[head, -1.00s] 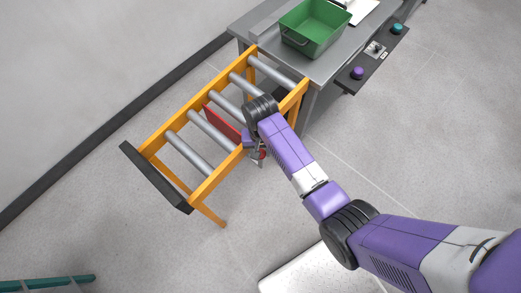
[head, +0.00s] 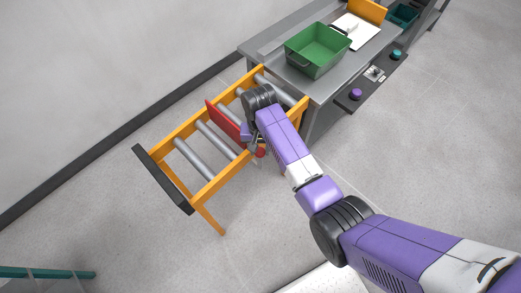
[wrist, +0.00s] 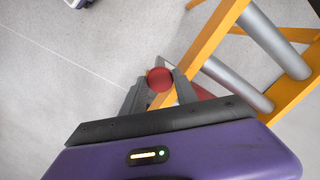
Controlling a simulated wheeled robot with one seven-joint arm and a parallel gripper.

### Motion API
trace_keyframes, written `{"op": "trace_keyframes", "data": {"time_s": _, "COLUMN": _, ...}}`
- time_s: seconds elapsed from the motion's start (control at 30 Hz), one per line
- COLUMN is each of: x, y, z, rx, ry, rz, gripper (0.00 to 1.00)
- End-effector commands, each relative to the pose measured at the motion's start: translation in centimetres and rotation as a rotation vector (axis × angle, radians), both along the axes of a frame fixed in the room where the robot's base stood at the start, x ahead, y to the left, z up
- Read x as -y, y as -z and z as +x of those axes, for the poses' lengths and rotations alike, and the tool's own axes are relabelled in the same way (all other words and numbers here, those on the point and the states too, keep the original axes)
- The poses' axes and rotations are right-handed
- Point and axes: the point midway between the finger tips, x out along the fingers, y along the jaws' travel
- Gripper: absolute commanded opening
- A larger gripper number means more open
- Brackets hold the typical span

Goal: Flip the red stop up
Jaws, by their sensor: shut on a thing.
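The red stop (head: 224,120) is a flat red plate between the rollers of the orange roller conveyor (head: 190,193). It stands tilted up, its top edge above the rollers. A red round knob (head: 261,153) is at the conveyor's near side rail, and it also shows in the wrist view (wrist: 160,79). My gripper (wrist: 158,84) is shut on the red knob, with one finger on each side. In the head view my arm hides part of the gripper and rail. A strip of the red plate shows behind the right finger in the wrist view.
A green bin (head: 318,50) stands on the grey table (head: 306,88) at the conveyor's far end. A dark panel with purple and teal buttons (head: 356,94) runs along the table's front. A black end board (head: 163,178) closes the conveyor's near end. The floor on the right is clear.

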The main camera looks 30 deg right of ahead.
Motion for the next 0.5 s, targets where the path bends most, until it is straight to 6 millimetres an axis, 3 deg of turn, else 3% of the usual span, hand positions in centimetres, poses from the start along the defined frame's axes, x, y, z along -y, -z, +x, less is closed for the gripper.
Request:
{"op": "trace_keyframes", "data": {"time_s": 0.4, "x": 0.05, "y": -0.86, "z": 0.16, "rx": 0.003, "ry": 0.000, "rz": 0.000, "gripper": 0.00}}
{"op": "trace_keyframes", "data": {"time_s": 0.43, "x": 0.05, "y": -0.88, "z": 0.16, "rx": 0.003, "ry": 0.000, "rz": 0.000, "gripper": 0.39}}
{"op": "trace_keyframes", "data": {"time_s": 0.5, "x": 0.04, "y": -0.85, "z": 0.13, "rx": 0.003, "ry": 0.000, "rz": 0.000, "gripper": 0.45}}
